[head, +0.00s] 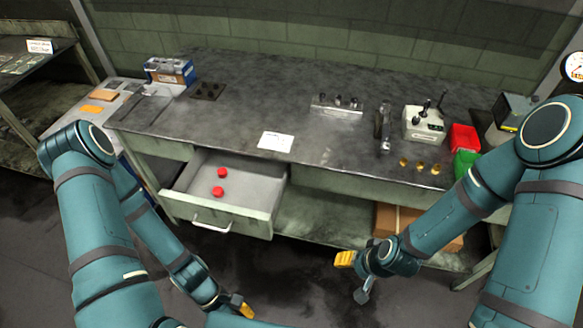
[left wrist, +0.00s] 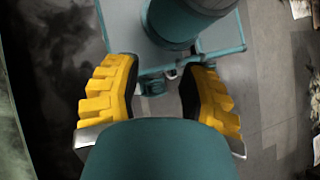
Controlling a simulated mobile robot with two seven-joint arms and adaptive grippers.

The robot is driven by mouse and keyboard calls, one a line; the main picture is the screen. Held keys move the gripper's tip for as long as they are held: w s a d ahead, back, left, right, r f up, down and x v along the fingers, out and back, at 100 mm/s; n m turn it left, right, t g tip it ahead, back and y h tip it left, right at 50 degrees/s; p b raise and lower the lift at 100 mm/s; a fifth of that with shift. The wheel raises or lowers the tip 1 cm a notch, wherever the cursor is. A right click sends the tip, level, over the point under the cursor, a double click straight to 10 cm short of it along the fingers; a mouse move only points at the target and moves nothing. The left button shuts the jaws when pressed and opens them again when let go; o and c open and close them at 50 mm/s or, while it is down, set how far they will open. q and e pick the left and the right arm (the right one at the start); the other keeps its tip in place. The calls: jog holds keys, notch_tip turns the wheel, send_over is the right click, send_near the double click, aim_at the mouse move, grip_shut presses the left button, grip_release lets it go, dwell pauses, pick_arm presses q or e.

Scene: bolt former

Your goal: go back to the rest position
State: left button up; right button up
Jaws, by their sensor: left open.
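My left gripper (head: 243,306) hangs low at the bottom of the head view, in front of the workbench and apart from it. In the left wrist view its two yellow fingers (left wrist: 160,100) are spread wide with nothing between them. My right gripper (head: 352,275) is in front of the bench's lower shelf, its yellow fingertip showing to the left; its jaw opening is not clear. The workbench (head: 330,165) has an open drawer (head: 240,205) holding two red round pieces (head: 220,181).
On the bench top are a white card (head: 276,141), a grey control box (head: 424,122), a red bin (head: 464,138), a green bin (head: 466,162), several brass pieces (head: 419,167) and a blue box (head: 170,71). A cardboard box (head: 395,218) sits on the lower shelf. The open drawer juts out.

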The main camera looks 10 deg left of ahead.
pick_arm(q)
jog(key=w+d+r+m+t+y+b, duration=0.1)
jog(key=w+d+r+m+t, duration=0.1)
jog(key=w+m, duration=0.4)
jog(key=w+d+r+m+t+y, duration=0.2)
jog(key=w+d+m+t, duration=0.2)
jog(key=w, duration=0.7)
jog(key=m, duration=0.2)
jog(key=shift+w+m+b, duration=0.2)
jog(key=shift+m+b, duration=0.1)
jog(key=shift+b, duration=0.1)
